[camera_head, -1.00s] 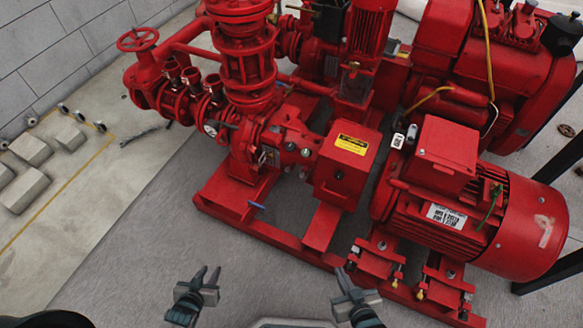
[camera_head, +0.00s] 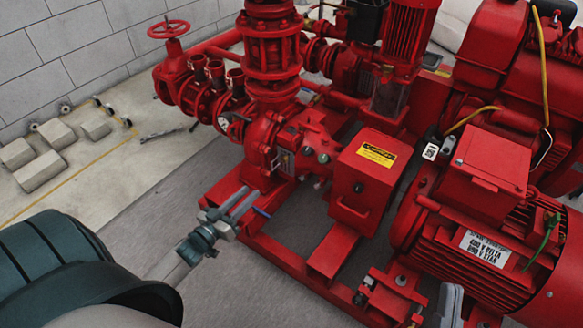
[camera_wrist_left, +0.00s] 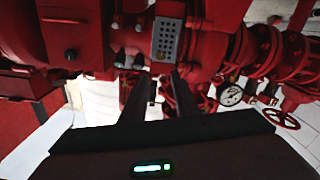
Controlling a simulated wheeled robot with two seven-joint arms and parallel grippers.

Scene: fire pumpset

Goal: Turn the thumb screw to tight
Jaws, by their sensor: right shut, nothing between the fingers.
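The red pump set (camera_head: 275,150) fills the middle of the head view. I cannot pick out the thumb screw with certainty. A small dark round fastener (camera_head: 358,187) sits on the face of the red box with the yellow label, and a dark knob (camera_wrist_left: 70,54) shows on red metal in the left wrist view. My left gripper (camera_head: 246,198) is in front of the pump's lower left side, fingers toward it. In the left wrist view its fingers (camera_wrist_left: 163,76) are apart and empty, below a grey perforated plate (camera_wrist_left: 168,39). My right gripper (camera_head: 449,303) is shut at the bottom edge, partly cut off.
A red motor (camera_head: 490,235) stands at the right, above the red base frame (camera_head: 285,262). A small blue handle (camera_head: 262,211) is close to my left fingers. A gauge (camera_wrist_left: 230,95) and a red handwheel (camera_wrist_left: 282,119) show in the wrist view.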

